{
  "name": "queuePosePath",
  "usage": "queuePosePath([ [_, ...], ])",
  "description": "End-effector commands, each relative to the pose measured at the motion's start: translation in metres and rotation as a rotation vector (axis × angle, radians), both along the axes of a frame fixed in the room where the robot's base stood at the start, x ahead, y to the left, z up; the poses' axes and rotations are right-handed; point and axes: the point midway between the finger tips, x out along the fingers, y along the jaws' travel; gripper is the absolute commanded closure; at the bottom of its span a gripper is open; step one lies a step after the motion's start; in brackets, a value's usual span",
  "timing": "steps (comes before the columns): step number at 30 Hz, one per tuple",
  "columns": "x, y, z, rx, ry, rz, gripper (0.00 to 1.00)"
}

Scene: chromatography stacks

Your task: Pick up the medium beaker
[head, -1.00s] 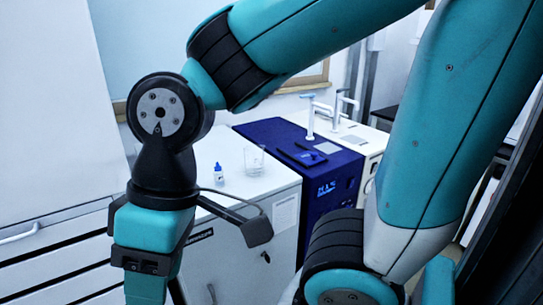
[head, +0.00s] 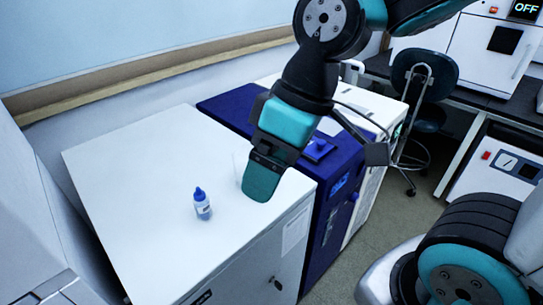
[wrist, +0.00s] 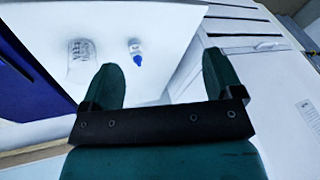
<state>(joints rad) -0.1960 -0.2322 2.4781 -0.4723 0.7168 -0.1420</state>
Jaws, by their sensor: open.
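A clear glass beaker (wrist: 82,62) stands on the white cabinet top in the wrist view, left of my left finger. In the head view the beaker (head: 239,168) is mostly hidden behind my gripper, with only a faint glass edge showing. My gripper (head: 262,190) hangs over the right part of the cabinet top. In the wrist view my gripper (wrist: 164,75) has its two green fingers wide apart with nothing between them that it holds. I cannot tell the beaker's size against others, as only one shows.
A small bottle with a blue cap (head: 202,205) stands on the white cabinet top (head: 130,190), near the beaker. A dark blue instrument (head: 232,106) adjoins the cabinet at the right. A chair (head: 425,85) stands farther back. The left part of the cabinet top is clear.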

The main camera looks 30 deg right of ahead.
Motion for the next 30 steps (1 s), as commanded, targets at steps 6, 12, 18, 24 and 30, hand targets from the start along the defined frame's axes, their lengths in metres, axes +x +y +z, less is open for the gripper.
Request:
queuePosePath([
  [6, 0.124, -0.062, 0.002, -0.048, -0.189, 0.118, 0.0],
  [12, 0.165, -0.094, -0.01, -0.084, -0.262, 0.182, 0.0],
  [18, 0.174, -0.08, -0.05, -0.085, -0.26, 0.191, 0.0],
  [24, 0.184, -0.065, -0.09, -0.085, -0.26, 0.191, 0.0],
  [30, 0.191, -0.058, -0.111, -0.085, -0.265, 0.189, 0.0],
])
